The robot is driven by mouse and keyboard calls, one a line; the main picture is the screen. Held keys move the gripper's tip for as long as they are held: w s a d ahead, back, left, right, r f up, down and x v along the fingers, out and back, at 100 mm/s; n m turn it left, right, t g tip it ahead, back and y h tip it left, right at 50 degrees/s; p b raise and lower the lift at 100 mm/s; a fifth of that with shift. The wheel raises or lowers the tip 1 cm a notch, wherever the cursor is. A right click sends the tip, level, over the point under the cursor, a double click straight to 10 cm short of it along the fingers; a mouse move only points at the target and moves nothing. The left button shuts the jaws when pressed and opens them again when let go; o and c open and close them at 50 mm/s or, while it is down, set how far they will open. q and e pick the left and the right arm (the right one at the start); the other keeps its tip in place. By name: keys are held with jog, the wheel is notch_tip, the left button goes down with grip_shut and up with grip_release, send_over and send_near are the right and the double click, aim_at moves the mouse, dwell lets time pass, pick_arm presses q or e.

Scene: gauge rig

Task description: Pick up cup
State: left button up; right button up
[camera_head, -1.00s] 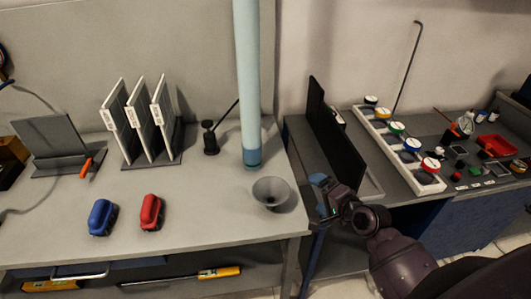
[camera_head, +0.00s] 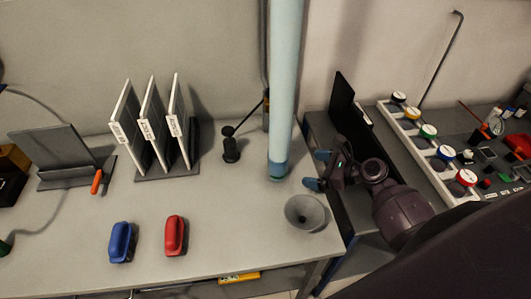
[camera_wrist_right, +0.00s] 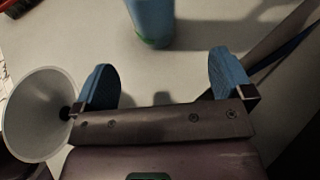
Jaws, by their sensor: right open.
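A grey, flared, funnel-like cup (camera_head: 305,212) stands on the grey table near its right front corner. In the right wrist view the cup (camera_wrist_right: 38,115) is at the left, outside and beside the left finger. My right gripper (camera_head: 317,170) has blue fingertips and is open, just behind and slightly right of the cup in the head view. Nothing is between its fingers (camera_wrist_right: 164,78) in the wrist view. Whether the left finger touches the cup cannot be told. My left gripper is not in view.
A tall light-blue tube (camera_head: 283,90) stands just left of my right gripper. A small black stand (camera_head: 231,150), upright white plates (camera_head: 155,135), a blue block (camera_head: 121,242) and a red block (camera_head: 174,235) are further left. The table's front middle is clear.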

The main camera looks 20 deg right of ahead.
aim_at(282, 167)
jog(key=shift+w+a+f+m, duration=0.3)
jog(key=shift+m, duration=0.1)
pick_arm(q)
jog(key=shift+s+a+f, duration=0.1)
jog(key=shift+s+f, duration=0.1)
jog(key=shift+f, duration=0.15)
pick_arm(e)
jog(key=shift+s+a+x, duration=0.1)
jog(key=shift+a+x, duration=0.05)
jog(key=shift+x, duration=1.5)
jog(key=shift+s+a+x, duration=0.1)
jog(key=shift+x, duration=1.6)
jog(key=shift+s+a+x, duration=0.1)
jog(key=shift+a+x, duration=0.05)
jog(key=shift+x, duration=1.5)
jog(key=shift+r, duration=0.1)
jog(key=c, duration=1)
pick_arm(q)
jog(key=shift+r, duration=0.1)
